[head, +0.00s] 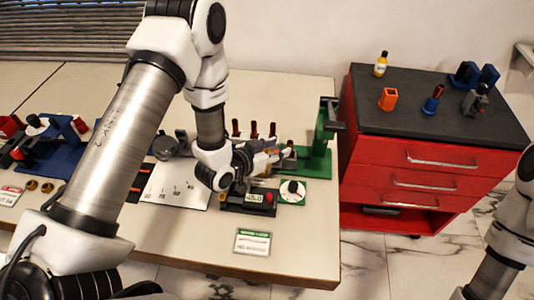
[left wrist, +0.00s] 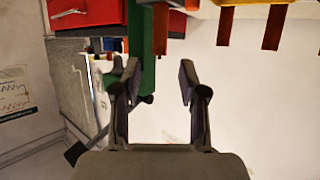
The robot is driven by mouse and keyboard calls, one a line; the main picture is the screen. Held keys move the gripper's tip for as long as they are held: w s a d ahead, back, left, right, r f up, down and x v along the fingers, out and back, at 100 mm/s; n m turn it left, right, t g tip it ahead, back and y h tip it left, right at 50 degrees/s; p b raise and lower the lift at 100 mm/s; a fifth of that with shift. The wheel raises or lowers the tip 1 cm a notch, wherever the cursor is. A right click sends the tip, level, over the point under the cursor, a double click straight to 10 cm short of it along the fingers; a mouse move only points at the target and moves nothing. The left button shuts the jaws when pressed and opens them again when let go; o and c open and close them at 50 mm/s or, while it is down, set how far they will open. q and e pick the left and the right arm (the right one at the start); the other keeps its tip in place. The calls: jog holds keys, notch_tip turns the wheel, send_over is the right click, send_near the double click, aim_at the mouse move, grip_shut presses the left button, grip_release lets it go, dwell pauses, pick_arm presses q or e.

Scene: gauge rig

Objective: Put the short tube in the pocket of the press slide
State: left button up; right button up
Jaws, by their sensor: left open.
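My left gripper (head: 282,156) is open, over the table just left of the green press (head: 318,150). In the left wrist view its two fingers (left wrist: 159,72) stand apart with nothing seen between them. Several copper-coloured tubes stand upright behind the gripper; one is the middle tube (head: 253,129). In the left wrist view, tubes (left wrist: 225,25) show along the top edge, and the green press (left wrist: 141,55) lies past the left finger. I cannot tell which tube is the short one. The press slide's pocket is hidden or too small to make out.
A display box (head: 252,198) reading 45.0 and a round dial (head: 292,192) sit in front of the gripper. A white board (head: 175,187) lies to its left. A red cabinet (head: 430,165) with a dark top stands right of the table. The table's front right is mostly clear.

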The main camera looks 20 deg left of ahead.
pick_arm(q)
jog(key=v, duration=0.5)
jog(key=shift+s+a+b, duration=0.1)
jog(key=shift+s+b, duration=0.05)
jog(key=shift+b, duration=0.2)
jog(key=shift+r, duration=0.15)
dwell(1.6)
